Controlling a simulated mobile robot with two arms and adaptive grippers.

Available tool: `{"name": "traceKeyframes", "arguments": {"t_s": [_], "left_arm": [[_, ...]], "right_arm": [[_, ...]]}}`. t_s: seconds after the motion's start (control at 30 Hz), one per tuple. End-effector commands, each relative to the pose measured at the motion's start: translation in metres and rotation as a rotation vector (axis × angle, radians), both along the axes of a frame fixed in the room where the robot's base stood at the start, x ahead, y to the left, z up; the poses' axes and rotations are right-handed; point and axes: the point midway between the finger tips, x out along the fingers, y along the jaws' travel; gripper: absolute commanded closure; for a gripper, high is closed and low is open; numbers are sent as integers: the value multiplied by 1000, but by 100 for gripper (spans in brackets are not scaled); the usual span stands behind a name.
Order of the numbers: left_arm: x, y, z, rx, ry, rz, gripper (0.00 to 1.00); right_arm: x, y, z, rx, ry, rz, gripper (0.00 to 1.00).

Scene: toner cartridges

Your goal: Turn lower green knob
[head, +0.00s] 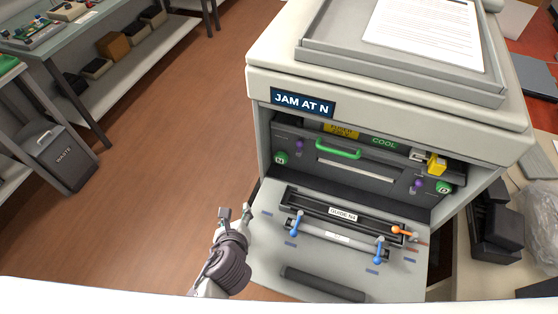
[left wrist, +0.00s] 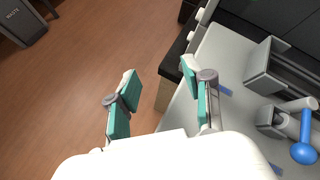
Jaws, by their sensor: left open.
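Two round green knobs show on the printer's dark inner face in the head view. One knob (head: 281,158) is at the left end, and the other knob (head: 443,188) is at the right end, lower in the picture. My left gripper (head: 235,212) is open and empty, beside the left edge of the fold-down door and below the left knob. In the left wrist view, its two teal-padded fingers (left wrist: 160,82) stand apart over the floor and the door's edge. Neither green knob shows in that view. My right gripper is not in view.
The printer (head: 390,120) has its front door (head: 262,235) folded down, carrying a guide unit with blue levers (head: 296,224) and an orange lever (head: 398,230). A green handle (head: 338,148) lies between the knobs. A waste bin (head: 55,155) stands left; the floor between is clear.

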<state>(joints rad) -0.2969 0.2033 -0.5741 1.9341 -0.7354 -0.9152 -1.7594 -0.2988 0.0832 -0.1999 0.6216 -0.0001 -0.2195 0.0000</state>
Motion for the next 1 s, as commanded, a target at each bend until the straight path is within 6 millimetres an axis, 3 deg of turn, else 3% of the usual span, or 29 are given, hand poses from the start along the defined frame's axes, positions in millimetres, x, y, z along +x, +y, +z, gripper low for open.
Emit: {"name": "traceKeyframes", "arguments": {"t_s": [0.1,0.2,0.4,0.57,0.67,1.0], "left_arm": [[14,-32,27,407,-115,-331,49],[18,-56,43,712,-204,-536,49],[20,-83,61,1070,-311,-733,49],[29,-88,58,1129,-327,-760,49],[44,-90,53,1128,-328,-757,49],[113,-100,30,1124,-326,-755,49]], "right_arm": [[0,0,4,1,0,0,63],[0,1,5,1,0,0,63],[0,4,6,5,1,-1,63],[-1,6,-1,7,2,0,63],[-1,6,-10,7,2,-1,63],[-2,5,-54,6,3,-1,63]]}}
